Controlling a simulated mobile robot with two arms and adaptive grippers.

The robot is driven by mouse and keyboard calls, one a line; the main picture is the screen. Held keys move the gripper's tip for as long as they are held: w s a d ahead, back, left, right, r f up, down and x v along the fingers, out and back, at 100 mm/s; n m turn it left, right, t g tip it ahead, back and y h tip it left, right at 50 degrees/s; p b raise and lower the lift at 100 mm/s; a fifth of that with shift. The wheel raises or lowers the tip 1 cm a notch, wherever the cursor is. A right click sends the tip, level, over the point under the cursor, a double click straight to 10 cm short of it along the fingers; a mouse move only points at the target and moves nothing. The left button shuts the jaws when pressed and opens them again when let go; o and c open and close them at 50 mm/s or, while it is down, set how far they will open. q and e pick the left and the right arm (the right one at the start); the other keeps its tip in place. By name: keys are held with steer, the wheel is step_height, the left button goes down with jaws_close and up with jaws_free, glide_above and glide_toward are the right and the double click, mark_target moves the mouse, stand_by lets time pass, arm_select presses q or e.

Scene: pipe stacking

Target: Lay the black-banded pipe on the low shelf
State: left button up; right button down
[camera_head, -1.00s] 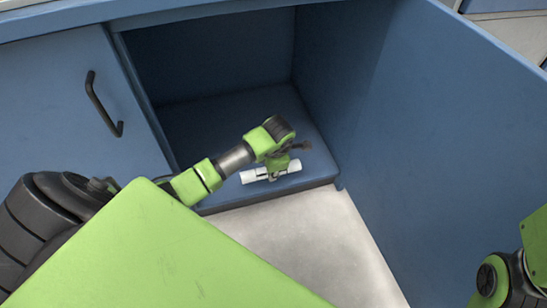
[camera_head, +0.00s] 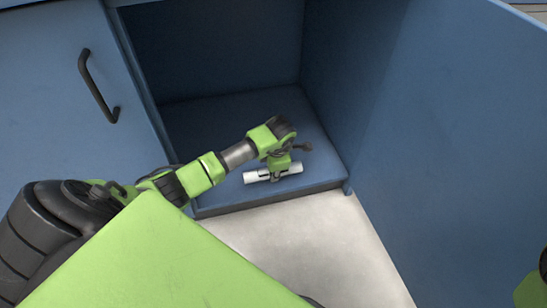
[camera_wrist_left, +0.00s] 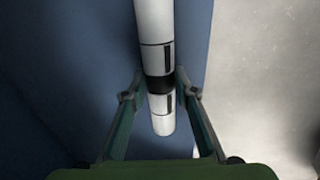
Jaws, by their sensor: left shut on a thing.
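The black-banded pipe (camera_head: 289,169) is white and lies roughly level at the front of the low shelf (camera_head: 225,195) in the open blue cabinet. In the left wrist view the pipe (camera_wrist_left: 154,26) runs away from the jaws, with its black band between the fingertips. My left gripper (camera_head: 274,175) is shut on the pipe near its middle. The left wrist view shows both fingers of the gripper (camera_wrist_left: 160,92) on either side of the band. Whether the pipe touches the shelf floor is hard to tell. My right gripper is not visible; only a bit of my right arm shows at the right edge.
The cabinet's open door (camera_head: 450,130) stands at the right. A closed door with a dark handle (camera_head: 98,88) is at the left. The cabinet's side wall (camera_head: 335,90) is close to the right of my left wrist. The shelf behind the pipe is empty. Pale floor (camera_head: 320,240) lies in front.

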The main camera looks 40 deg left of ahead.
arm_select(q)
steer(key=shift+f+b, duration=0.3)
steer(key=shift+f, duration=0.25)
stand_by(0.7)
steer(key=o, duration=1.2)
steer(key=v, duration=1.2)
